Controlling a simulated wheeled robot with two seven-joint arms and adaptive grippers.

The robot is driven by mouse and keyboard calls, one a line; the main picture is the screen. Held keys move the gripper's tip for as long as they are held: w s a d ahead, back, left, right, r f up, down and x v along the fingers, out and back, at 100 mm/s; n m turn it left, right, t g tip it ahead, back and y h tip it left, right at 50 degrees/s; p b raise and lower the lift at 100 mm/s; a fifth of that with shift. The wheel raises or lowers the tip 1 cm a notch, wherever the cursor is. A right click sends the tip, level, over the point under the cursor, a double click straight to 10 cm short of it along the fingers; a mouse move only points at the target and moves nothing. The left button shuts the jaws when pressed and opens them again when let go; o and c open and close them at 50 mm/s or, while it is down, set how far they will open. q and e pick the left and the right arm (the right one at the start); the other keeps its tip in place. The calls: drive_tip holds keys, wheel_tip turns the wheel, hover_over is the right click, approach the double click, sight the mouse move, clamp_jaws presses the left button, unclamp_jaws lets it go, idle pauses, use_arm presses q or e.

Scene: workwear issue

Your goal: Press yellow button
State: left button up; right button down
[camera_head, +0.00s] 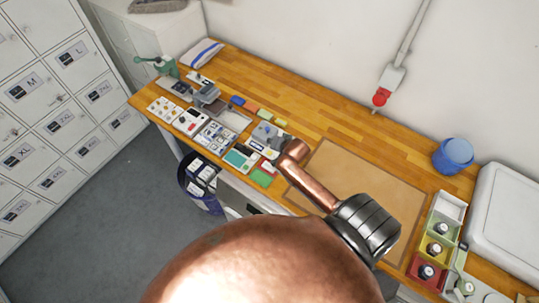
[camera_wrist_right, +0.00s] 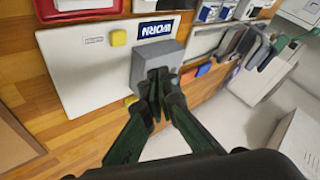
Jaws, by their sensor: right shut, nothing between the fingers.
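The yellow button (camera_wrist_right: 118,38) is a small rounded square on a white panel (camera_wrist_right: 75,68) in the right wrist view. My right gripper (camera_wrist_right: 158,84) is shut and empty. Its dark green fingertips overlap a grey block (camera_wrist_right: 172,58) on the panel, to the right of and below the button in that view. I cannot tell if they touch the block. In the head view my copper-coloured right arm hides part of the panel, and I cannot make out the button there. My left gripper is not in view.
Small coloured pieces, including an orange one (camera_head: 251,107), lie behind the panel. Several trays and devices, such as a keypad panel (camera_head: 217,134), line the bench to the left. A brown mat (camera_head: 372,177) is right of the panel. A blue tub (camera_head: 453,155) stands farther right.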

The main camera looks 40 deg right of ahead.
sight(271, 154)
wheel_tip(271, 154, down, 4)
drive_tip(key=b, duration=0.3)
drive_tip(key=shift+f+b, duration=0.6)
drive_tip(key=shift+f, duration=0.55)
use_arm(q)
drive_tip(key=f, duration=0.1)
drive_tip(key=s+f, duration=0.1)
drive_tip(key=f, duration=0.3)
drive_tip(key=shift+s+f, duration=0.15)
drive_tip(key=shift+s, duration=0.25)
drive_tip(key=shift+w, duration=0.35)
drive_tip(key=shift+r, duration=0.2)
use_arm(e)
drive_tip(key=shift+f, duration=0.4)
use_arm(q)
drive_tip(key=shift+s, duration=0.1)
use_arm(e)
drive_tip(key=shift+f, duration=0.5)
use_arm(q)
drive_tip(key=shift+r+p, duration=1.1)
drive_tip(key=shift+p, duration=0.2)
use_arm(e)
drive_tip(key=shift+r, duration=0.9)
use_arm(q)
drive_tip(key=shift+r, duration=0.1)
use_arm(e)
drive_tip(key=shift+r, duration=0.1)
